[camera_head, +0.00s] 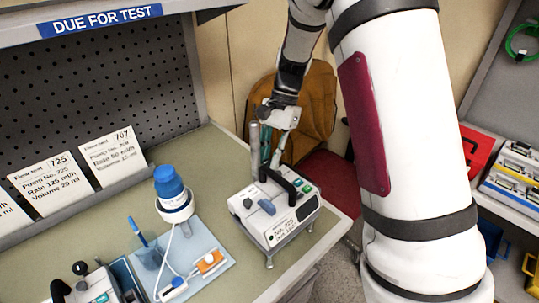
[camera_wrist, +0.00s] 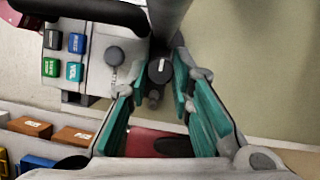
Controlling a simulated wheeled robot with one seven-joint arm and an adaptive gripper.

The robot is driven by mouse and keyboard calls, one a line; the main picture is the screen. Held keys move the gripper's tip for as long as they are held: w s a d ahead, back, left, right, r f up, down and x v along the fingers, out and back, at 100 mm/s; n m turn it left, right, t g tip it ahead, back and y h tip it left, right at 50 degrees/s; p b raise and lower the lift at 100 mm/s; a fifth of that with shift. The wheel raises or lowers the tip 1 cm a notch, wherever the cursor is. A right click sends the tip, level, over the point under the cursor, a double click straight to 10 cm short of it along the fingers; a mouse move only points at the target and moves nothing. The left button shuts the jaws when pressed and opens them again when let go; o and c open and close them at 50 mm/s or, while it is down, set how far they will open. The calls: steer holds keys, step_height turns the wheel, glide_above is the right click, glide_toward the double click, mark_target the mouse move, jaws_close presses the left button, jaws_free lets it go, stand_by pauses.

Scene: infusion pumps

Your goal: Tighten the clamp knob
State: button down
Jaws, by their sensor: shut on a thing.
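The infusion pump (camera_head: 283,222) stands on the bench near its right edge, with a black handle and a white label on the front. A grey pole (camera_head: 254,150) rises beside its back; it also shows at the top of the wrist view (camera_wrist: 168,15). The dark clamp knob (camera_wrist: 159,69) sits by the pole, between the green-padded fingertips of my gripper (camera_wrist: 157,78). My gripper (camera_head: 267,150) reaches down behind the pump and is shut on the knob. In the head view the knob is hidden behind the pole and fingers.
Another pump (camera_head: 95,288) is at the front left. Flow cards (camera_head: 112,155) lean against the pegboard.

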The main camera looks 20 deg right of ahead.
steer(key=m, duration=0.1)
steer(key=m+t+p, duration=0.1)
steer(key=m, duration=0.1)
steer(key=shift+s+d+r+m, duration=0.1)
steer(key=shift+s+m, duration=0.1)
steer(key=shift+m, duration=0.1)
steer(key=shift+m+t+y+p, duration=0.4)
steer(key=shift+m+t+p, duration=0.35)
steer(key=shift+m, duration=0.65)
steer(key=c, duration=1.7)
jaws_free()
steer(key=v, duration=1.2)
steer(key=shift+s, duration=0.1)
